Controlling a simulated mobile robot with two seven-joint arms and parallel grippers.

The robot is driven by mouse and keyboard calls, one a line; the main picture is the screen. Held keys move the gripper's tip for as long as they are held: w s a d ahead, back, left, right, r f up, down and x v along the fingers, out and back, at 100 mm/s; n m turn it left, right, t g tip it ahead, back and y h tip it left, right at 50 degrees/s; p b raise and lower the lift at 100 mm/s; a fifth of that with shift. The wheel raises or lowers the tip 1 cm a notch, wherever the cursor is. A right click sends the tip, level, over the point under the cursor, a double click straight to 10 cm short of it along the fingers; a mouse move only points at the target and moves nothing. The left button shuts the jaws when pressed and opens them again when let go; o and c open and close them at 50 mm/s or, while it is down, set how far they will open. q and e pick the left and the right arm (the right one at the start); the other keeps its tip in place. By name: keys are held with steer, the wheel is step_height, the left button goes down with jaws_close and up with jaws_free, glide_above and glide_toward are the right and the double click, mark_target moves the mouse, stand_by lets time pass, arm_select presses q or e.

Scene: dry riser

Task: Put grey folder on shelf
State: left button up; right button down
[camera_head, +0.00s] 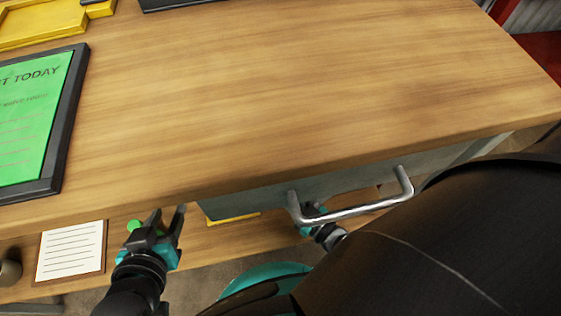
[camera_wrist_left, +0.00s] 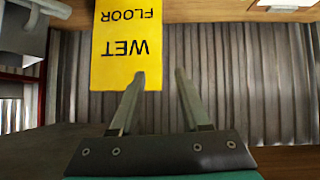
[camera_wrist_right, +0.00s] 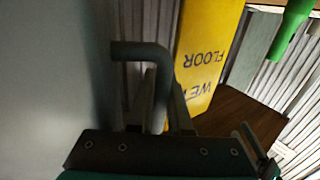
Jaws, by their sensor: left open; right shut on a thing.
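I cannot make out a grey folder for certain in any view. A grey drawer front (camera_head: 262,196) with a silver bar handle (camera_head: 355,210) sits under the wooden tabletop. My right gripper (camera_head: 315,212) is at the left end of this handle; in the right wrist view the handle (camera_wrist_right: 140,50) runs between its closed fingers. My left gripper (camera_head: 168,210) is open and empty at the table's front edge, left of the drawer. A lower wooden board (camera_head: 200,242), possibly a shelf, shows under the tabletop.
The tabletop (camera_head: 300,80) is mostly clear. A framed green notice (camera_head: 35,115) and a yellow tray (camera_head: 40,25) are at its left. A paper sheet (camera_head: 70,250) is below the front edge. A yellow wet floor sign (camera_wrist_left: 127,45) shows in the left wrist view.

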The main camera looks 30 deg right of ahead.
arm_select(q)
steer(key=shift+s+d+r+n+t+h+b, duration=0.15)
steer(key=shift+d+r+t+h+b, duration=0.35)
steer(key=shift+d+t, duration=0.4)
steer(key=shift+d+r+n+t+h+b, duration=0.1)
steer(key=shift+d+r+t+h+b, duration=0.45)
steer(key=shift+t, duration=0.6)
steer(key=shift+s+d+r+n+t+h+b, duration=0.15)
steer(key=shift+d+r+t+h+b, duration=0.2)
steer(key=shift+d+r+t+b, duration=0.45)
arm_select(e)
steer(key=shift+f, duration=1.9)
arm_select(q)
steer(key=shift+f+t, duration=0.25)
arm_select(e)
steer(key=c, duration=0.8)
jaws_free()
steer(key=shift+f, duration=0.15)
steer(key=shift+c, duration=0.2)
arm_select(q)
steer(key=shift+w, duration=0.1)
steer(key=shift+w+f+g+p, duration=0.2)
steer(key=shift+f+g+p, duration=0.05)
steer(key=shift+g+p, duration=0.15)
arm_select(e)
steer(key=v, duration=0.7)
steer(key=shift+s, duration=0.25)
